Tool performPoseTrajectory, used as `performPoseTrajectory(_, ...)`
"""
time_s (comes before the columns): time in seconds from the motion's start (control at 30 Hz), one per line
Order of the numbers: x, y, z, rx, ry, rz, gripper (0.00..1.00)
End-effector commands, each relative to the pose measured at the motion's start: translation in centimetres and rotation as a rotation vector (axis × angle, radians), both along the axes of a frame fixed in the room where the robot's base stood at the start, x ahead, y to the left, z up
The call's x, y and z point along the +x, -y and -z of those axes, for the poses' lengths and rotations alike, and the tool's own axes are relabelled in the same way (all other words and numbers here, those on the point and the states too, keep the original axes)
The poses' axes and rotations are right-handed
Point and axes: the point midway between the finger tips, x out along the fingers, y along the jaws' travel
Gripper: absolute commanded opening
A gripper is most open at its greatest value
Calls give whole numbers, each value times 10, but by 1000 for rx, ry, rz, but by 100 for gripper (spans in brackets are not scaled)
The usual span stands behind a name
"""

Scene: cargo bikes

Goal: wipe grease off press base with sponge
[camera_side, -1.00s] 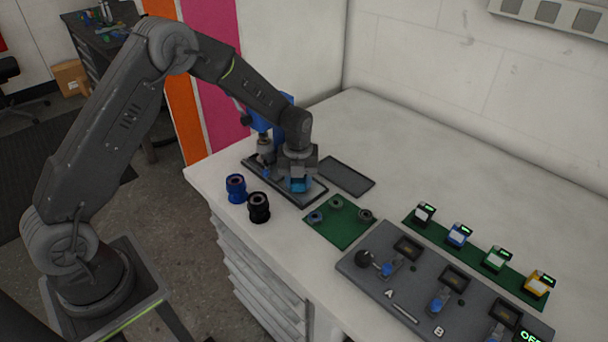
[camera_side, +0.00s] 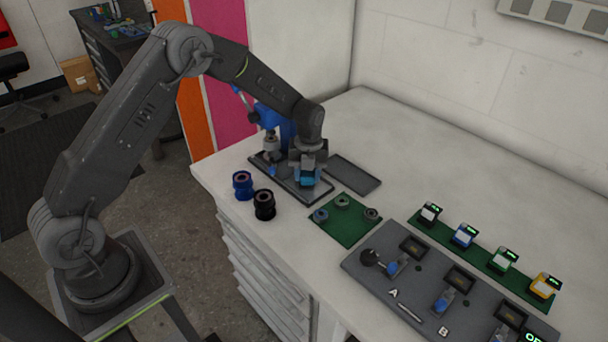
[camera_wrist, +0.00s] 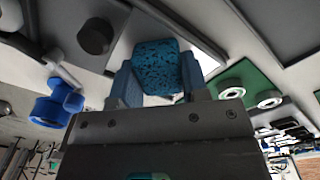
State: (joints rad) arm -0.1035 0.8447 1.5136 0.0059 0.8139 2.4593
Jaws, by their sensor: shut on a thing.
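A blue sponge (camera_wrist: 158,68) is held between the fingers of my gripper (camera_wrist: 157,82). In the side view my gripper (camera_side: 306,176) points down at the right part of the dark press base (camera_side: 267,161), with the blue sponge (camera_side: 308,179) low against or just above it; I cannot tell if it touches. The blue press (camera_side: 270,116) stands on the base, to the left of my gripper. The press base also shows in the wrist view (camera_wrist: 113,22). I cannot make out any grease; my gripper and the sponge cover part of the base.
A dark flat tray (camera_side: 354,175) lies right behind the base. Blue (camera_side: 243,187) and black (camera_side: 264,205) cylinders stand in front of it. A green mat (camera_side: 345,225) with several grey rings lies to the right, before a grey fixture board (camera_side: 400,290) and a green strip of small devices (camera_side: 480,247).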

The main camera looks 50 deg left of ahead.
Motion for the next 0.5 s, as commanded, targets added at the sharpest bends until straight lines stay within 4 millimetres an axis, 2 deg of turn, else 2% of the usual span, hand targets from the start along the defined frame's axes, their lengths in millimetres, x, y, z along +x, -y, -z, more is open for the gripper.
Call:
performPoseTrajectory(0.03,11,1,-1,0,37,-4,16)
performPoseTrajectory(0.17,12,1,-4,-1,40,-5,16)
performPoseTrajectory(0.5,-13,2,-7,-2,39,-6,16)
